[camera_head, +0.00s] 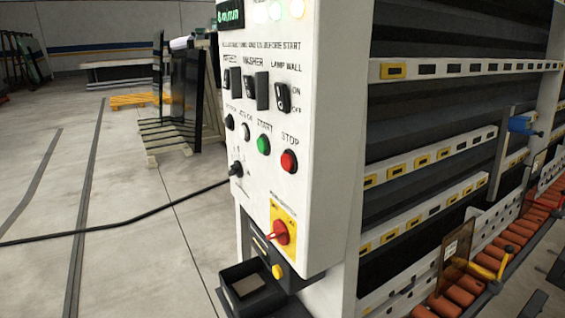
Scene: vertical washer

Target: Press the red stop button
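The red stop button (289,161) is a round red knob on the white control panel (321,190), under the label STOP. The green start button (263,144) sits to its upper left, under START. Nothing covers the red button. Neither of my grippers shows in the head view.
A red rotary switch on a yellow plate (283,230) is below the red button. Black switches (262,92) sit above. A black tray (252,290) juts out below the panel. The washer's orange rollers (463,290) run along the right. Open floor (130,220) lies left, crossed by a black cable (120,225).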

